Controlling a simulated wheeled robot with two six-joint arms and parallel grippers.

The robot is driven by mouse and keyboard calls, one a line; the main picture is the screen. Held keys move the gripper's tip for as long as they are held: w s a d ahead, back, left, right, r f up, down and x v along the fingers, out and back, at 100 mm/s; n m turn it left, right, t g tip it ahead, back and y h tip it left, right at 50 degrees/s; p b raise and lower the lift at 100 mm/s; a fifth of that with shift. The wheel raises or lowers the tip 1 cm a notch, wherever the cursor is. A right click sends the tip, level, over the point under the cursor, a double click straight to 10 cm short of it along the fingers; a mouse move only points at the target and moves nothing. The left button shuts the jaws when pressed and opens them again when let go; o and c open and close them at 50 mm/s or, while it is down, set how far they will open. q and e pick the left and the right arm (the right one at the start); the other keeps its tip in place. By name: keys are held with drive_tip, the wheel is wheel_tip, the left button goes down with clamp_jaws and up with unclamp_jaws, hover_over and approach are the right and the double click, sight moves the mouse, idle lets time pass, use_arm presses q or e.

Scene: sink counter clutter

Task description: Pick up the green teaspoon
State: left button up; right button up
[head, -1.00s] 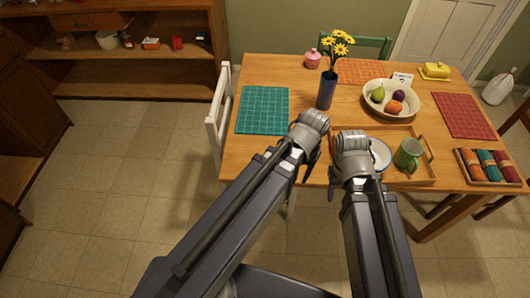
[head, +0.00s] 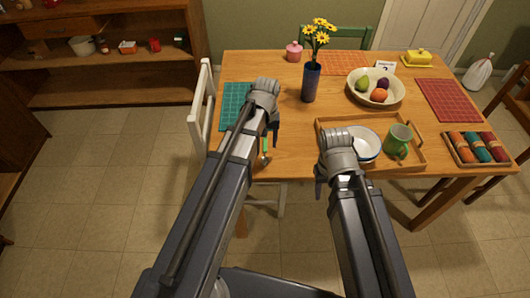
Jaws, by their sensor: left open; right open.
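The green teaspoon (head: 265,147) lies near the front edge of the table, just right of my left forearm. Its green handle is partly hidden by the arm, and its bowl end points toward me. My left gripper (head: 273,128) is open above the table, beyond and close to the spoon; its fingers are mostly hidden under the wrist. My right gripper (head: 320,182) is open at the table's front edge, by the left side of the wooden tray, with its fingers partly hidden.
The tray (head: 418,148) holds a white bowl (head: 367,143) and a green mug (head: 398,140). A blue vase (head: 311,84) with yellow flowers stands behind. A teal placemat (head: 231,105) lies left, a fruit bowl (head: 376,98) back right, and rolled napkins (head: 478,147) at the right.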

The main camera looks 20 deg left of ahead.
sight(265, 154)
use_arm(q)
drive_tip(key=shift+w+a+f+b, duration=0.1)
drive_tip(key=shift+a+f+b, duration=0.05)
drive_tip(key=shift+f+b, duration=1.2)
drive_tip(key=shift+a+f+b, duration=0.1)
drive_tip(key=shift+f+b, duration=1.15)
drive_tip(key=shift+b, duration=0.05)
drive_tip(key=shift+r, duration=0.1)
clamp_jaws()
